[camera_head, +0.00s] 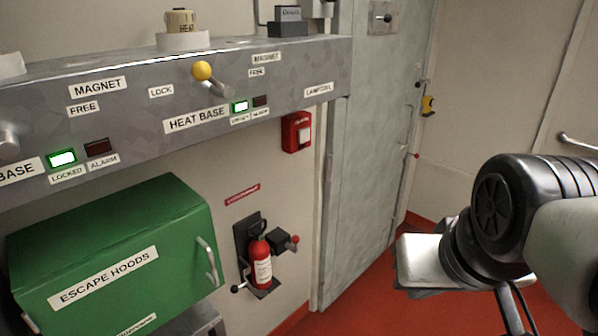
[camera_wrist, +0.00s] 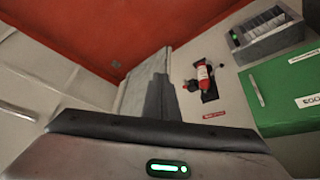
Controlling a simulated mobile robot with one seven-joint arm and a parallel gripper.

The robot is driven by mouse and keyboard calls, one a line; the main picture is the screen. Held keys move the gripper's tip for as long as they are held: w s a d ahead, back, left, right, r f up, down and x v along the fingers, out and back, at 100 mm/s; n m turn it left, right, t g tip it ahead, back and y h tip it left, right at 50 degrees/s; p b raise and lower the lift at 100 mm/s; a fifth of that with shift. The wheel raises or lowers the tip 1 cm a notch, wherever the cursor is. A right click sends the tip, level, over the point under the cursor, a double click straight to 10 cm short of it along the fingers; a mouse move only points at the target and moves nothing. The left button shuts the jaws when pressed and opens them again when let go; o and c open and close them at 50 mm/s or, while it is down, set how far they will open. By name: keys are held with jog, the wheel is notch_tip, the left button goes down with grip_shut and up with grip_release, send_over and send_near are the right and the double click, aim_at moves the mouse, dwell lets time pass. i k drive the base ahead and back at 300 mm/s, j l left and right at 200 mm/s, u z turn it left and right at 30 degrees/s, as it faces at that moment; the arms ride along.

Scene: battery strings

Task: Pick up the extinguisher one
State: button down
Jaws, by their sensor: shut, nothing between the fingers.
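A small red fire extinguisher (camera_head: 260,261) with a white label hangs upright on a dark wall bracket (camera_head: 243,232), low between the green cabinet and the grey door. In the wrist view the extinguisher (camera_wrist: 203,74) appears upside down, right of centre, with its bracket (camera_wrist: 209,96). My gripper (camera_head: 422,262) is at the right of the head view, well to the right of the extinguisher and apart from it. In the wrist view my gripper (camera_wrist: 162,100) shows as a dark shape above the hand; it is shut and empty. Its fingertips are hard to make out in the head view.
A green escape-hoods cabinet (camera_head: 180,225) stands left of the extinguisher, below a metal shelf (camera_head: 130,125). A dark fitting with a red knob (camera_head: 294,239) sits just right of it. A red alarm box (camera_head: 290,120) is above. Red floor (camera_head: 355,305) lies open in front.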

aim_at(259, 249)
jog(key=i+l, duration=0.1)
jog(key=i, duration=0.5)
jog(key=i+l+u, duration=0.1)
jog(key=i, duration=0.5)
jog(key=u, duration=0.4)
jog(key=i+l+u, duration=0.1)
jog(key=u, duration=0.65)
jog(key=i+l+u, duration=0.1)
jog(key=u, duration=0.3)
